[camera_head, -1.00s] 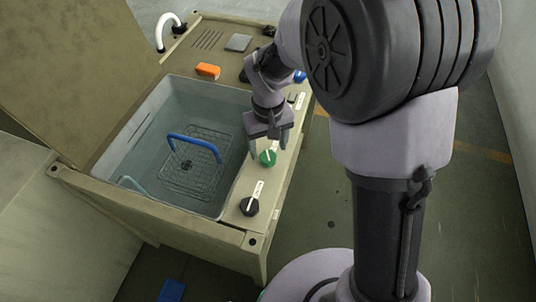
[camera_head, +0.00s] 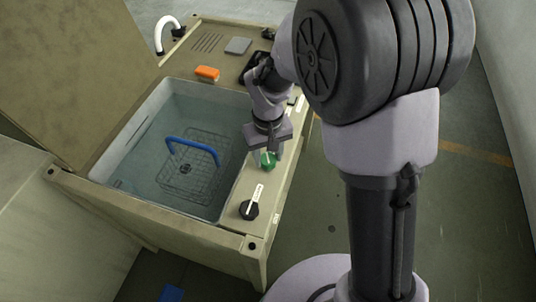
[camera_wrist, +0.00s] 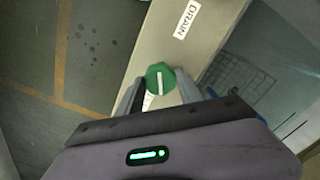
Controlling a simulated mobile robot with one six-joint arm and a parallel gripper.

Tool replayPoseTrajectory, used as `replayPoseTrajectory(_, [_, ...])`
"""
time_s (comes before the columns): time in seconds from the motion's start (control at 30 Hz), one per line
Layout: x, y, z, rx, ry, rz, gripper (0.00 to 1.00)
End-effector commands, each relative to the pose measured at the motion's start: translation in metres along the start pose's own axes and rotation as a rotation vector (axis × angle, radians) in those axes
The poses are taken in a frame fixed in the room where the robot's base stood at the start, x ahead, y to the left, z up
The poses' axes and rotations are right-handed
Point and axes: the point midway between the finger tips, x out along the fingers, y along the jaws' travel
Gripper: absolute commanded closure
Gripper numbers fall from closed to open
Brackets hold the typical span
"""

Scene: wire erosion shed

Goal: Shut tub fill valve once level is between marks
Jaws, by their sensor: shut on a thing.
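The tub (camera_head: 135,120) is set into a beige bench and holds clear water (camera_head: 205,112). Short dark lines show on its walls, but I cannot tell how the water level stands to any marks. A green knob (camera_head: 268,161) with a white pointer line sits on the strip right of the tub; it also shows in the wrist view (camera_wrist: 160,79). My gripper (camera_head: 269,151) is shut on this green knob from above, with a finger on each side in the wrist view (camera_wrist: 158,92). The knob's own label is mostly hidden.
A black knob (camera_head: 249,210) is nearer the front; the wrist view shows a DRAIN label (camera_wrist: 187,19). A wire basket with a blue handle (camera_head: 193,145) lies in the tub. An orange block (camera_head: 207,74) and white spout (camera_head: 167,35) are behind. The raised lid (camera_head: 75,75) stands left.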

Motion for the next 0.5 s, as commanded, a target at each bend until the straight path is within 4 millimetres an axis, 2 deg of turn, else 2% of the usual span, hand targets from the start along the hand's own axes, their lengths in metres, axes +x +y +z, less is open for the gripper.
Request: replayPoseTrajectory(0.5, [0.0003, 0.0000, -0.0003, 0.298, 0.001, 0.000, 0.97])
